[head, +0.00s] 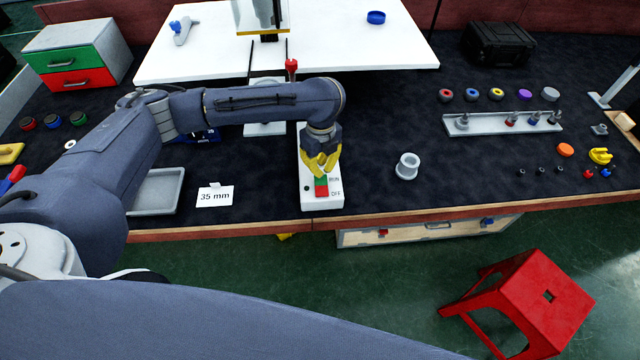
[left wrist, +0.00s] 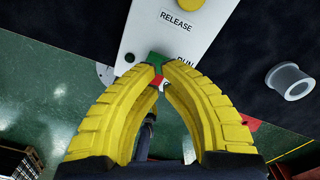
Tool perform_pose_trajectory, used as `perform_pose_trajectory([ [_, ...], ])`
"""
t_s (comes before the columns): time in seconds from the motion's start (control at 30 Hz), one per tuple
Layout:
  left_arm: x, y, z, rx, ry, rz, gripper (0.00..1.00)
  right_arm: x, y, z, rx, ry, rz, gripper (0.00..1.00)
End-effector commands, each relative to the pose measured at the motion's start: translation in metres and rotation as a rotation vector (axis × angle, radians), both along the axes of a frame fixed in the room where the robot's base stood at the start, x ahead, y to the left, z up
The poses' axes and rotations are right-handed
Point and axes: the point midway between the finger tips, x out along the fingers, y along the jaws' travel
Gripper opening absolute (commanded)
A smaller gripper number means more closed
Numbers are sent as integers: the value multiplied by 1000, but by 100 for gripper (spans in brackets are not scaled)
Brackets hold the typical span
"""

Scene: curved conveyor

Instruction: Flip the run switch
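The run switch (head: 321,187) is a small green and red rocker on a white control box (head: 334,202) marked RUN and OFF. The box stands at the front edge of the dark bench. My left gripper (head: 321,168) points down with its yellow fingers right over the switch. In the left wrist view the fingertips (left wrist: 161,68) come together, with no clear gap, at the green part of the switch (left wrist: 155,58). The fingers hide part of the switch, and I cannot tell whether they press on it. My right gripper is not in view.
A grey ring-shaped part (head: 407,166) stands right of the box. A 35 mm card (head: 214,196) and a grey tray (head: 157,192) lie to its left. The left wrist view shows a RELEASE label (left wrist: 176,21) on the box. A red stool (head: 530,300) stands on the floor.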

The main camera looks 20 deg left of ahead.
Motion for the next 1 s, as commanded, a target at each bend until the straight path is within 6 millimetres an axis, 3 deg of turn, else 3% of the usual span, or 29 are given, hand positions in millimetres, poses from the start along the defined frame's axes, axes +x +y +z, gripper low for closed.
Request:
perform_pose_trajectory([
  [1.0,0,0,-10,-1,1,0,0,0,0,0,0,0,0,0],
])
